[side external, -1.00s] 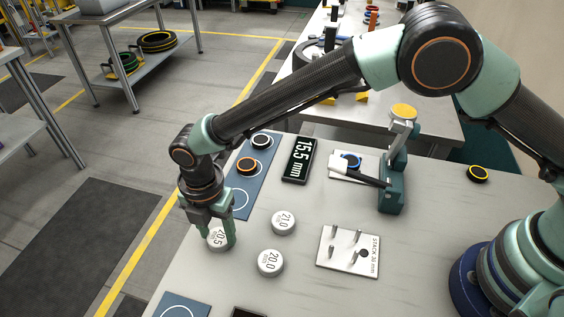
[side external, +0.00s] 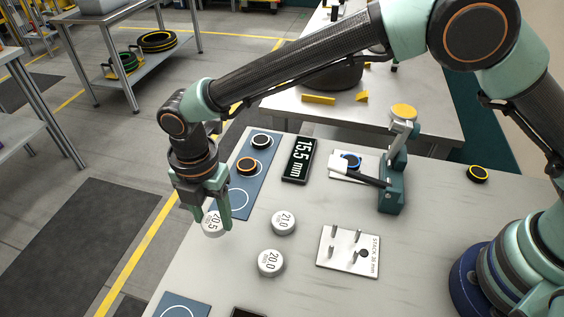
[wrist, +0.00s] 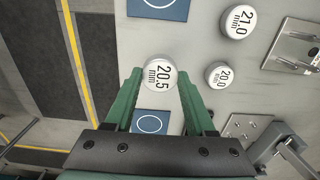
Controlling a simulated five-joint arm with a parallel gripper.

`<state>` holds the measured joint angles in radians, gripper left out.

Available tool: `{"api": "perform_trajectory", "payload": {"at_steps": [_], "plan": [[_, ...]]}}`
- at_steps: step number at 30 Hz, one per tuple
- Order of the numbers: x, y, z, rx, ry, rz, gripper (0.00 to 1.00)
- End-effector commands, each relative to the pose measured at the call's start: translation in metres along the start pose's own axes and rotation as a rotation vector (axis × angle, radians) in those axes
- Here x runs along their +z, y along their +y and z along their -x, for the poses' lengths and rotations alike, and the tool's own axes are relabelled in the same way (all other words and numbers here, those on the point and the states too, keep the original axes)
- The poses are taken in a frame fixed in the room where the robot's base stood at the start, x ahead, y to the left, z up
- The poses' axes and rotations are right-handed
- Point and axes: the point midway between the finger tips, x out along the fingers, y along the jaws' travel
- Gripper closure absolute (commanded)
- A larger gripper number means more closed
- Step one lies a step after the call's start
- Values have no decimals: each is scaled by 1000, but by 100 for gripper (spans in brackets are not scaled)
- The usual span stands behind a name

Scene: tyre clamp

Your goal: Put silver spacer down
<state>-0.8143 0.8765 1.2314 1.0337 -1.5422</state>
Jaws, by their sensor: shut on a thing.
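The silver spacer marked 20.5 mm (side external: 211,224) is a round, light disc with a dark label. In the wrist view the spacer (wrist: 159,70) sits between my two green fingertips, label facing the camera. My gripper (side external: 213,217) is shut on it and holds it near the table's left edge. It appears a little above the table, though the gap under it is hard to judge. The fingers hide part of its sides.
A pegged stack plate (side external: 334,262), a 15.5 mm display (side external: 299,160) and a teal stand (side external: 391,190) are farther right. A blue mat (side external: 238,212) with rings and an empty white circle lies behind.

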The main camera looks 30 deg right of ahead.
Motion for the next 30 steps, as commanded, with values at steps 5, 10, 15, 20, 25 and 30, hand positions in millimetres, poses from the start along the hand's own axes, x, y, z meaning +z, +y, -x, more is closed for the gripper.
{"api": "perform_trajectory", "payload": {"at_steps": [5,10,15,20,25,30], "plan": [[0,0,7,1,0,0,100],[0,0,7,0,0,0,100],[1,-1,10,1,0,0,100],[6,-11,29,5,0,-1,100],[16,-38,65,6,0,-2,100],[25,-71,97,6,0,-1,100]]}}
